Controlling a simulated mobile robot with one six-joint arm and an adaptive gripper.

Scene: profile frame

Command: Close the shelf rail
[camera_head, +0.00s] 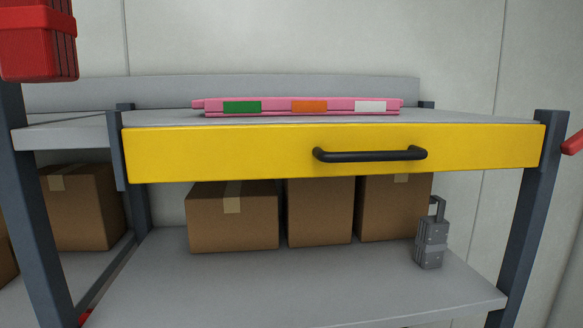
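The shelf rail looks to be the wide yellow panel (230,153) across the front of the upper shelf. A black bar handle (370,155) is fixed to its face, right of the middle. The panel spans between the dark left post (117,150) and the dark right post (530,210), standing upright with its face toward me. I cannot tell from this view whether it is pulled out from the shelf or seated. My gripper does not show, and nothing is seen touching the handle.
A pink flat item (298,106) lies on the upper shelf. Several cardboard boxes (235,220) and a grey metal device (432,238) stand on the lower shelf (300,285). A red container (38,45) is at the upper left. A red piece (573,143) shows at the right edge.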

